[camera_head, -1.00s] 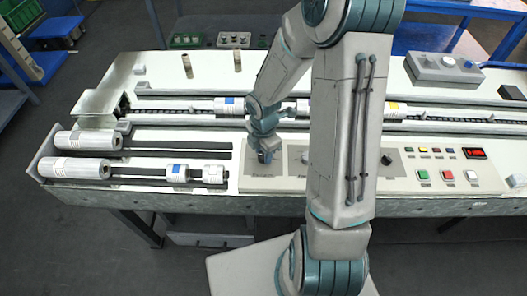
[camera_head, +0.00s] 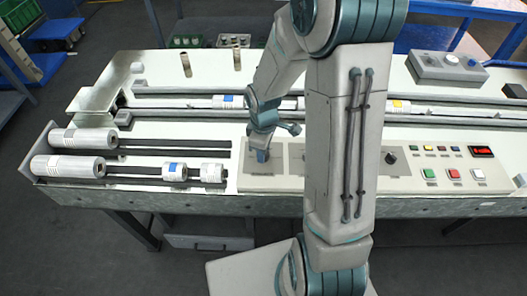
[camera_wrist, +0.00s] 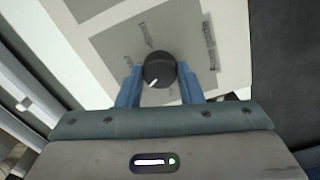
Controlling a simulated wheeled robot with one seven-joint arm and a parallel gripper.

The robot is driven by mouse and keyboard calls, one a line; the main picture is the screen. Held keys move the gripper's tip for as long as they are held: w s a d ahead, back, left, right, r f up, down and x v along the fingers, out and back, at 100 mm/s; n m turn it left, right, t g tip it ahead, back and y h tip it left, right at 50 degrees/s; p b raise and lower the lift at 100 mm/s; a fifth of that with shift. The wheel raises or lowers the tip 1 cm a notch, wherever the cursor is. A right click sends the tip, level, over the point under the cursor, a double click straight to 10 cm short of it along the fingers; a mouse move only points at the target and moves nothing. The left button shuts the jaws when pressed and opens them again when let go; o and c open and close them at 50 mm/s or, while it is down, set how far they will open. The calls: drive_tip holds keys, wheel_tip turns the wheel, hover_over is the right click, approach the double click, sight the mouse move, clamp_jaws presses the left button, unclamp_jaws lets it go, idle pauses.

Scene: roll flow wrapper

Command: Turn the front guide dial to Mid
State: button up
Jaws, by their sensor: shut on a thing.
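The dial under my gripper is a round black knob (camera_wrist: 159,69) with a white pointer mark, on a grey plate (camera_wrist: 125,45) in the wrist view. The mark points down and slightly left in that view. In the head view my gripper (camera_head: 262,155) is at the left end of the cream control panel (camera_head: 245,181) and hides the knob there.
Another black knob (camera_head: 389,158) sits farther right on the panel, beside several coloured buttons and a red display (camera_head: 482,151). White film rolls (camera_head: 68,167) lie left of the panel. My arm hides the panel's middle.

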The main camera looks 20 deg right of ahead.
drive_tip(key=m+b, duration=0.2)
drive_tip(key=m, duration=0.4)
drive_tip(key=shift+b, duration=0.4)
drive_tip(key=m+b, duration=0.1)
drive_tip(key=m, duration=0.4)
drive_tip(key=shift+m+b, duration=0.3)
drive_tip(key=o, duration=1)
drive_tip(key=shift+r, duration=0.15)
wheel_tip(320, 180, up, 14)
drive_tip(key=shift+f, duration=0.2)
